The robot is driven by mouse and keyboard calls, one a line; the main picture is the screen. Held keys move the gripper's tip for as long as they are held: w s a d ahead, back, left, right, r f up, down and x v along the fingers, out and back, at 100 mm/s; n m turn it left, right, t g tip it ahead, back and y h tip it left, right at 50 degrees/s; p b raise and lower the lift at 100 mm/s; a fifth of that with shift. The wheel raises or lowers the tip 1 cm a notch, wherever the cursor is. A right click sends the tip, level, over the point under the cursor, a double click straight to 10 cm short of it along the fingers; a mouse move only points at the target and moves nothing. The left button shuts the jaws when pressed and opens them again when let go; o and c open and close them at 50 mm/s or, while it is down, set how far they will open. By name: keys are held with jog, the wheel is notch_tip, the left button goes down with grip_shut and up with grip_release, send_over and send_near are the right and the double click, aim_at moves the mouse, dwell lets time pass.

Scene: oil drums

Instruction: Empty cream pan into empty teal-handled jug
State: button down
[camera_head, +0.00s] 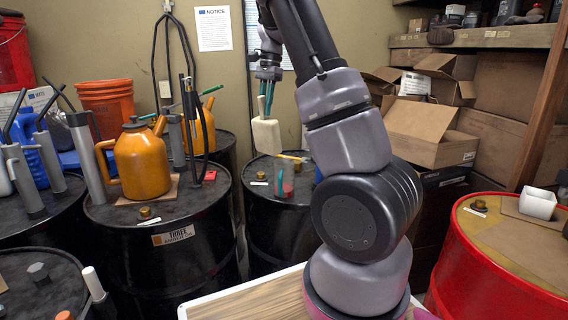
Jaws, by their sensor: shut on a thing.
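The cream pan (266,136) hangs from my gripper (266,105), which is shut on it at the top. The pan looks tilted on its edge, and its inside is hidden from this view. Below it, on the middle black drum, stands a small clear jug (286,188) with a reddish lower part and a teal strip that looks like its handle. The pan is above the jug and slightly to its left in the picture, apart from it. I cannot make out anything pouring.
The middle black drum (268,215) also bears a yellow strip and small items. My arm hides its right side. An orange can (142,160) stands on the left drum. A white box (537,203) stands on the red drum (485,265). Cardboard boxes (428,132) stack behind my arm.

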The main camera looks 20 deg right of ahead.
jog(key=shift+s+a+r, duration=0.1)
jog(key=shift+s+a, duration=0.1)
jog(key=shift+a, duration=0.05)
